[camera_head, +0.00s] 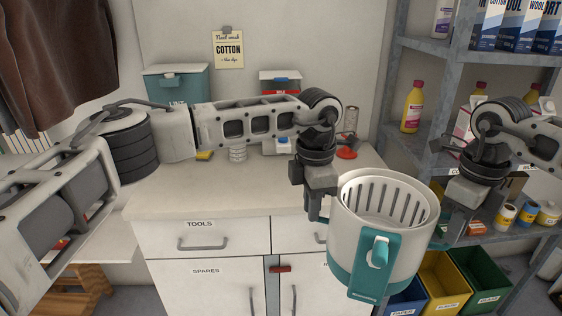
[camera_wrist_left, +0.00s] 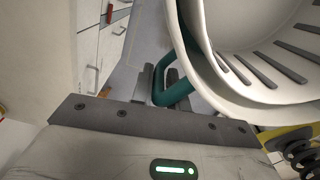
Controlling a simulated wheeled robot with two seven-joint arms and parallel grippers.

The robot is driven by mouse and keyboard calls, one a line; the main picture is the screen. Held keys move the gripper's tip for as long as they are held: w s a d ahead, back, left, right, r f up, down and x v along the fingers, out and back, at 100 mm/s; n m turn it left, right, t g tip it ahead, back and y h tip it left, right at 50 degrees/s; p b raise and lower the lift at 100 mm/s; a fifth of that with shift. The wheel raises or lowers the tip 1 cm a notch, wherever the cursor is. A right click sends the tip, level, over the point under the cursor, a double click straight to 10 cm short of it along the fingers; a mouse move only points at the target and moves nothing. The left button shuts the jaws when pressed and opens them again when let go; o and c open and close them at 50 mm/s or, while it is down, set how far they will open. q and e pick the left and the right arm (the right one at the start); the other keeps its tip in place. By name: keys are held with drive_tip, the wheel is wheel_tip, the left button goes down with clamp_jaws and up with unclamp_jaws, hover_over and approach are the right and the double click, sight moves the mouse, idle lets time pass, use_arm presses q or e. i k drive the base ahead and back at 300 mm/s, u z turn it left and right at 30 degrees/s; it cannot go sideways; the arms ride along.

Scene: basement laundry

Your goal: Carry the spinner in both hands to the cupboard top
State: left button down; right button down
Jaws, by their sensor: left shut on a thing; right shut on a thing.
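The spinner (camera_head: 345,232) is a white tub with a teal base, a teal front latch panel and a slotted inner basket. It hangs upright in front of the cupboard's right end. My left gripper (camera_head: 318,212) is shut on its left side handle; the left wrist view shows that teal handle (camera_wrist_left: 178,92) between the fingers, beside the white tub wall (camera_wrist_left: 207,85). My right gripper (camera_head: 447,232) is shut at the spinner's right side, where the handle is mostly hidden. The cupboard top (camera_head: 200,198) is pale, with its front part bare.
At the back of the cupboard top stand a teal lidded box (camera_head: 178,86), a red-and-white box (camera_head: 280,80), a clear jar and small items. A grey shelf rack (camera_head: 420,150) with bottles stands right. Colored bins (camera_head: 445,280) sit below it.

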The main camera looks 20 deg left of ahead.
sight(209, 184)
drive_tip(key=u, duration=0.7)
drive_tip(key=i, duration=0.7)
drive_tip(key=u, duration=2.55)
